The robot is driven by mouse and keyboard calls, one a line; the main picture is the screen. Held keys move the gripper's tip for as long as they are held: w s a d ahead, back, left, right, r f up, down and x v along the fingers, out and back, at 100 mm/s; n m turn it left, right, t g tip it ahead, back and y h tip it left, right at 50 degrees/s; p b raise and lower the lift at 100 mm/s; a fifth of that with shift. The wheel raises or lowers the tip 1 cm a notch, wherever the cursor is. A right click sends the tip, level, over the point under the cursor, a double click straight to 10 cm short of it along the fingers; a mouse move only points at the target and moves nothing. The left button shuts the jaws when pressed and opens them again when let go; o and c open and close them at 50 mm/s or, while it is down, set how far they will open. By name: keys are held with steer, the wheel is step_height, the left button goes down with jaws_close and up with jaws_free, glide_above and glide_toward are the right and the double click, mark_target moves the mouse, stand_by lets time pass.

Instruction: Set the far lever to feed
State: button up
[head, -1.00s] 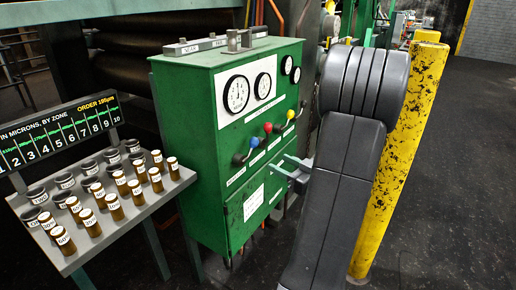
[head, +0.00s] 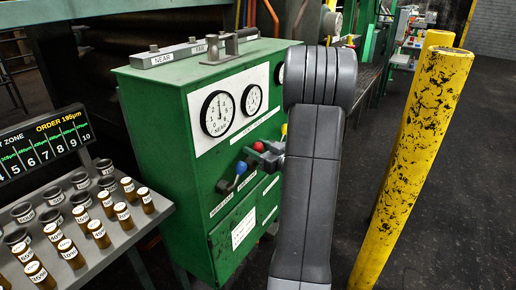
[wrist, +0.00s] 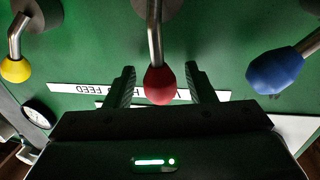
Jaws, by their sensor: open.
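The green cabinet (head: 160,120) has a row of levers with coloured ball knobs on its front. A blue knob (head: 241,168), a red knob (head: 258,147) and a yellow knob (head: 284,129) show, with a black knob (head: 224,186) nearest. In the wrist view my gripper (wrist: 159,82) is open, with one finger on each side of the red knob (wrist: 160,85). I cannot tell whether it touches. The yellow knob (wrist: 16,70) is left and the blue knob (wrist: 275,74) right. An upside-down label (wrist: 80,89) below reads partly "FEED". My arm hides part of the front.
A rack of brown capped vials (head: 98,232) stands left of the cabinet, under a zone display (head: 45,148). Yellow posts (head: 412,165) stand close to the right of my arm. The dark floor (head: 475,190) beyond them is clear. Dial gauges (head: 217,113) sit above the levers.

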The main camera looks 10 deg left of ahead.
steer(key=shift+c, duration=0.2)
jaws_close()
steer(key=shift+w+d+r+m+p, duration=0.2)
steer(key=shift+w+m+p, duration=0.2)
steer(key=shift+m+p, duration=0.4)
steer(key=m+p, duration=0.1)
steer(key=w+p, duration=0.1)
steer(key=shift+w+d+f+m+p, duration=0.2)
steer(key=shift+d+m+p, duration=0.1)
steer(key=shift+m, duration=0.1)
steer(key=m+p, duration=0.1)
steer(key=w+m+p, duration=0.1)
steer(key=p, duration=0.1)
steer(key=shift+w+d+f+m+g+h, duration=0.2)
steer(key=shift+w+f+m+g+h, duration=0.1)
steer(key=shift+f+g+h, duration=0.1)
steer(key=shift+w+d+f+m+p, duration=0.15)
steer(key=shift+w+f+m+p, duration=0.25)
steer(key=shift+m+p, duration=0.3)
steer(key=shift+f, duration=0.1)
